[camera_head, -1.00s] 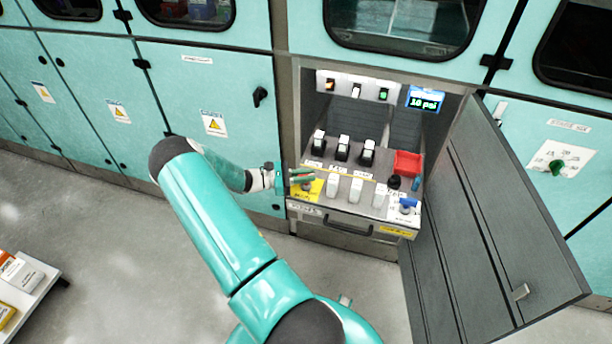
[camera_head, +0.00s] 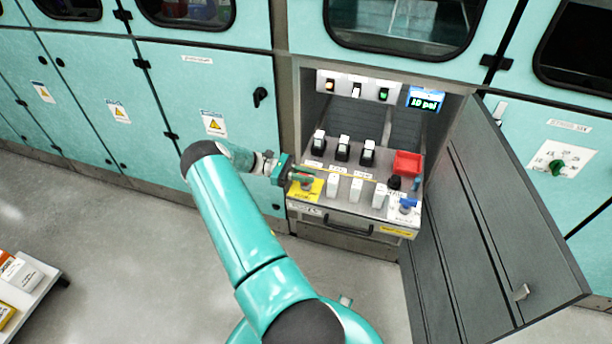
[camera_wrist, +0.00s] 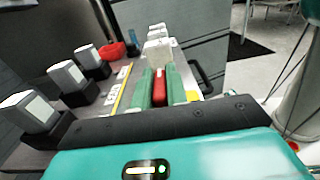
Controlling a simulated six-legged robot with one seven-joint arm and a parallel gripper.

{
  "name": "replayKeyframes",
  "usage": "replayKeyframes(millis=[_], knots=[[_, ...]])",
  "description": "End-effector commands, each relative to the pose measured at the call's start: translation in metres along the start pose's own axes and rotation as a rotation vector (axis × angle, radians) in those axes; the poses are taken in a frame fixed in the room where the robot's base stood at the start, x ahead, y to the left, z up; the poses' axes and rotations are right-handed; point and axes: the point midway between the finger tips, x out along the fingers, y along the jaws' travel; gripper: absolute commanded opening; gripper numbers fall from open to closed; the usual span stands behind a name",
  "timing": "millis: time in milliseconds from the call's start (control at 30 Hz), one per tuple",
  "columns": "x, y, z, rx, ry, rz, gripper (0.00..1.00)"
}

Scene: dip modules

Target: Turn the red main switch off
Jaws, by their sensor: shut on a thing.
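The red main switch (camera_wrist: 159,87) shows in the wrist view as a red handle between the two green fingers of my gripper (camera_wrist: 160,92). My gripper is shut on it. In the head view my gripper (camera_head: 301,181) reaches in from the left over the yellow plate (camera_head: 314,188) at the front left corner of the drawer panel. The fingers hide most of the switch there. I cannot tell exactly which way the switch is turned.
White blocks (camera_head: 356,190) stand right of the switch, black-and-white switches (camera_head: 343,149) behind. A red bin (camera_head: 407,163) and blue valve (camera_head: 408,205) are at the panel's right. The open grey door (camera_head: 490,220) bounds the right side. A display (camera_head: 425,99) reads 10 psi.

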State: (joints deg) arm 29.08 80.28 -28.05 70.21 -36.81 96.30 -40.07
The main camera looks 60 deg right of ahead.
Motion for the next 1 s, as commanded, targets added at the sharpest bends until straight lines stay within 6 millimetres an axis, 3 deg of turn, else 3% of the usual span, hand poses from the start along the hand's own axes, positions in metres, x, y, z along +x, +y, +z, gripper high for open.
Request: replayKeyframes(millis=[167, 200, 300, 667, 767, 1000], knots=[[0.0, 0.0, 0.002, 0.003, -0.002, 0.0, 0.0], [0.0, 0.0, 0.002, 0.003, -0.002, 0.0, 0.17], [0.0, 0.0, 0.001, 0.003, -0.002, 0.001, 0.36], [-0.003, 0.0, 0.0, 0.002, -0.001, 0.002, 0.36], [-0.014, 0.001, 0.0, 0.002, -0.001, 0.003, 0.36], [-0.062, 0.0, 0.0, 0.004, 0.001, 0.005, 0.36]])
